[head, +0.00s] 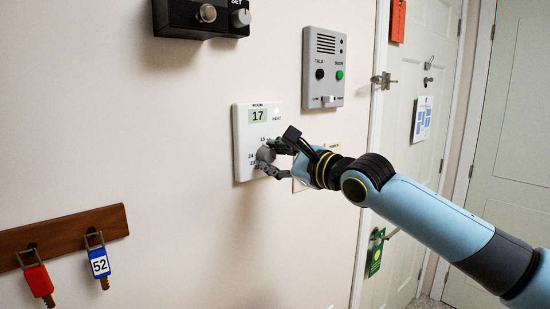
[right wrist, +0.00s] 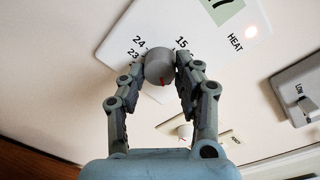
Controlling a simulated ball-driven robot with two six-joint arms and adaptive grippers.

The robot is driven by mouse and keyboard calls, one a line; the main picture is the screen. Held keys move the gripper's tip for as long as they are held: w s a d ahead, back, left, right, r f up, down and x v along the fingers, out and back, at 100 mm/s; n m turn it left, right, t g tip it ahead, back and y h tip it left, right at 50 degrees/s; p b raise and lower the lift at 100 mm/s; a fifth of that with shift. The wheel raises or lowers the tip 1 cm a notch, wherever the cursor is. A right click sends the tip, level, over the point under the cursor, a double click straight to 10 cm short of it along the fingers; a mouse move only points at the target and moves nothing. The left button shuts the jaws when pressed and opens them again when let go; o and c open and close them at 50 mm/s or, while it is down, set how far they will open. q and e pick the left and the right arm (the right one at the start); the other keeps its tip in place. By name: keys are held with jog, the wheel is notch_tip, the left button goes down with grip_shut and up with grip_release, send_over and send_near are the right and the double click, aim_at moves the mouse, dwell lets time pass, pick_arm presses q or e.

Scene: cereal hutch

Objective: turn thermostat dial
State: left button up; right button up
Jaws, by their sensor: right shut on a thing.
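The white thermostat (head: 243,142) is on the wall in the middle of the head view, with a green display reading 17. Its round grey dial (head: 264,155) sits low on the panel, partly hidden by my right gripper (head: 272,158). In the right wrist view the dial (right wrist: 160,67) has a red mark on its side and sits between the two fingers of my right gripper (right wrist: 160,75), which is shut on it. Printed numbers 23, 24 and 15 show around the dial, and a light glows beside HEAT. My left gripper is not in view.
A grey intercom panel (head: 325,68) is above and right of the thermostat. A black box with knobs (head: 180,15) is at the top. A wooden rack (head: 70,232) with red and blue padlocks is lower left. A door (head: 425,75) stands to the right. The wall below the thermostat is clear.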

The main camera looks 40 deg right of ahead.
aim_at(263, 110)
jog(key=shift+f, duration=0.1)
jog(key=o, duration=1.1)
jog(key=shift+d, duration=0.1)
jog(key=shift+o, duration=0.2)
notch_tip(263, 110, up, 10)
jog(key=shift+r, duration=0.1)
